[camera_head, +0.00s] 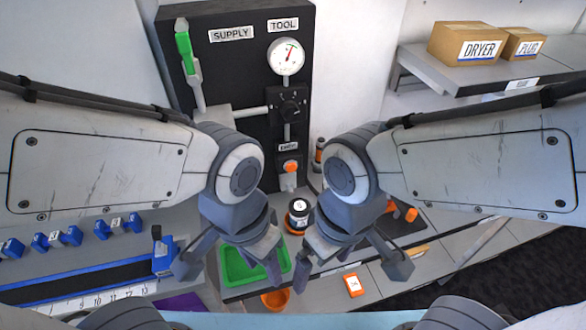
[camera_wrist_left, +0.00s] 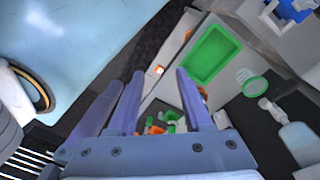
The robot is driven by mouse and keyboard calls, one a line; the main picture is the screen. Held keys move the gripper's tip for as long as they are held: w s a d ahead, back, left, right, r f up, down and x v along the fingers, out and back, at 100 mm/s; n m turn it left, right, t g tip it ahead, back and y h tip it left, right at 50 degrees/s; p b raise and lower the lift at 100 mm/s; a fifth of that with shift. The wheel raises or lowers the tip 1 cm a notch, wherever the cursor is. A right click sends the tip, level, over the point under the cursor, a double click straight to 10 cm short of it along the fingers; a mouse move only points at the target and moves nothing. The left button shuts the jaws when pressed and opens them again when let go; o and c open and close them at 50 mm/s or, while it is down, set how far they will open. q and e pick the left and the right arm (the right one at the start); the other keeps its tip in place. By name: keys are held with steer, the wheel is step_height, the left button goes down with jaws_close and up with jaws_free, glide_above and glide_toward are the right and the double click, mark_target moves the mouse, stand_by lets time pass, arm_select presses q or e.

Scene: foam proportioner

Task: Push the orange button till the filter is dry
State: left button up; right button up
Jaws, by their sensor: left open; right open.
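The orange button (camera_head: 290,166) sits low on the black panel (camera_head: 235,75), below a small label. A small black and orange cylinder with a white top (camera_head: 298,210) stands on the counter below it; I cannot tell whether this is the filter. My left gripper (camera_head: 228,268) is open and empty, in front of and left of the button, near the green tray. It also shows in the left wrist view (camera_wrist_left: 158,88) with nothing between its fingers. My right gripper (camera_head: 353,262) is open and empty, right of the black and orange cylinder. Neither gripper touches the button.
A green tray (camera_head: 234,272) lies on the counter, with an orange cup (camera_head: 275,300) in front. The panel bears a gauge (camera_head: 286,56), a black knob (camera_head: 290,105) and a green-handled lever (camera_head: 185,50). Blue parts (camera_head: 57,238) lie at left. DRYER (camera_head: 466,44) and PLUG (camera_head: 522,43) boxes stand on a shelf.

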arm_select(q)
jaws_close()
stand_by(1.6)
